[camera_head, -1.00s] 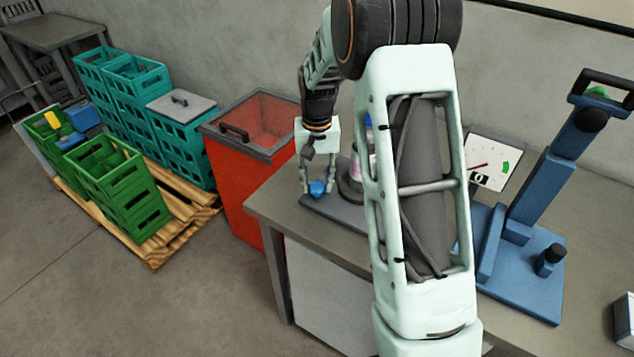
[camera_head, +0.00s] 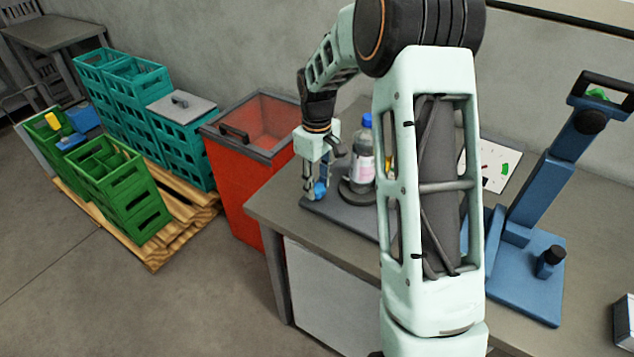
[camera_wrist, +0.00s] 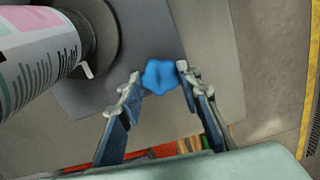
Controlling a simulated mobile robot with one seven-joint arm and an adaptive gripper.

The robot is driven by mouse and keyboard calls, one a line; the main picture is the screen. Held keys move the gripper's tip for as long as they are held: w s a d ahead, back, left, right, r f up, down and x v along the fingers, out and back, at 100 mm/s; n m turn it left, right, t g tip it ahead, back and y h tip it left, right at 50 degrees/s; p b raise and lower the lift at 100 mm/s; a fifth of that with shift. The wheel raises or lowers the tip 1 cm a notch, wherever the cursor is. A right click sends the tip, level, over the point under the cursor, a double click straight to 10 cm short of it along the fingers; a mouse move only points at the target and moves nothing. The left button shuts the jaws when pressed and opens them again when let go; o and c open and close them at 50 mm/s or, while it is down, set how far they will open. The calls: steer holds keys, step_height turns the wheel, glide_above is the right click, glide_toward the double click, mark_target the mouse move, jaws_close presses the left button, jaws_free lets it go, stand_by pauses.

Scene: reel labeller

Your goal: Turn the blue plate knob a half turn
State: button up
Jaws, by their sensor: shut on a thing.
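The blue plate knob (camera_head: 320,190) is at the near left end of a dark base plate on the grey bench. In the wrist view the lobed blue knob (camera_wrist: 160,76) sits between the two fingertips. My gripper (camera_head: 314,188) points down at the knob and is shut on it; in the wrist view my gripper (camera_wrist: 158,78) has a fingertip on each side of it. A bottle (camera_head: 363,155) with a blue cap and a pink-and-white label stands upright on the round plate (camera_head: 356,196) beside the knob.
A blue stand (camera_head: 530,270) with a tilted column and a small black knob is on the bench at right. A white dial panel (camera_head: 495,165) is behind my arm. A red bin (camera_head: 235,180) stands left of the bench (camera_head: 275,205). Green crates (camera_head: 120,190) are farther left.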

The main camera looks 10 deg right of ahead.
mark_target(317, 187)
steer(key=shift+n, duration=0.6)
steer(key=o, duration=1.2)
steer(key=shift+c, duration=0.2)
steer(key=shift+r, duration=0.1)
step_height(317, 187, up, 12)
